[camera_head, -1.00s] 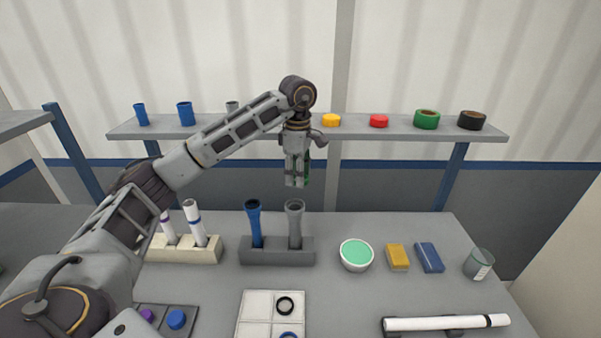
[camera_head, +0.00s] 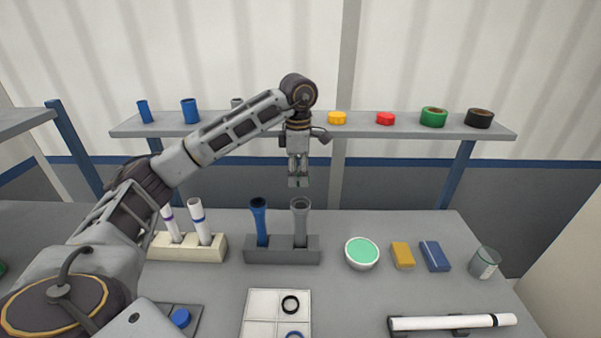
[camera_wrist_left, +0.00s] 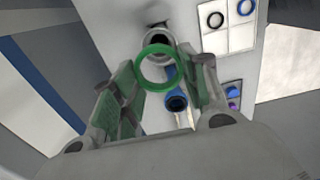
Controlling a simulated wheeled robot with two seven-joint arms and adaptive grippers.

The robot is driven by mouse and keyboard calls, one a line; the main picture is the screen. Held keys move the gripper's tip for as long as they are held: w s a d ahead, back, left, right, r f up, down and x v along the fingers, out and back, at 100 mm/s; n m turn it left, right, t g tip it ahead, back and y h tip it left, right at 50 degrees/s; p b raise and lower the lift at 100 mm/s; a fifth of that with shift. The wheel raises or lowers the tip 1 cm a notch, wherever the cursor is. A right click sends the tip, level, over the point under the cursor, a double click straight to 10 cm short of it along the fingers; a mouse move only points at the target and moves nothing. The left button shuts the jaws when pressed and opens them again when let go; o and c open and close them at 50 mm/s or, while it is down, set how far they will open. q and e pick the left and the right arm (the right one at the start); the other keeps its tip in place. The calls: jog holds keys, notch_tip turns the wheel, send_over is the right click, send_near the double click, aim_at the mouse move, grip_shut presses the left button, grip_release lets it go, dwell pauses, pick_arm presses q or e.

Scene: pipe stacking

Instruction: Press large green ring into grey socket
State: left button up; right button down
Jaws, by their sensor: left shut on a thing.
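My left gripper (camera_head: 299,180) hangs pointing down above the grey socket (camera_head: 301,206), with a clear gap between them. In the left wrist view the large green ring (camera_wrist_left: 160,67) sits between the fingertips of my left gripper (camera_wrist_left: 158,80), which is shut on it. The ring is barely visible in the head view. In the wrist view the grey socket (camera_wrist_left: 158,40) shows through and behind the ring, shifted a little toward the top of the picture. The socket stands upright in a dark grey block (camera_head: 282,250). My right gripper is not in view.
A blue socket (camera_head: 259,222) stands left of the grey one in the same block. A cream rack (camera_head: 187,247) with white tubes is further left. A tray with rings (camera_head: 263,305) lies in front. A bowl (camera_head: 362,253) stands to the right. A shelf (camera_head: 365,132) runs behind.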

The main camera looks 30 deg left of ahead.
pick_arm(q)
jog(key=shift+f, duration=0.2)
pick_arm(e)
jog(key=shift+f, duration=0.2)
pick_arm(q)
notch_tip(320, 180, down, 3)
jog(key=shift+r+b, duration=0.15)
jog(key=shift+b, duration=1.05)
jog(key=shift+f+b, duration=0.45)
jog(key=shift+f, duration=0.5)
jog(key=shift+f+b, duration=0.65)
jog(key=shift+f, duration=0.4)
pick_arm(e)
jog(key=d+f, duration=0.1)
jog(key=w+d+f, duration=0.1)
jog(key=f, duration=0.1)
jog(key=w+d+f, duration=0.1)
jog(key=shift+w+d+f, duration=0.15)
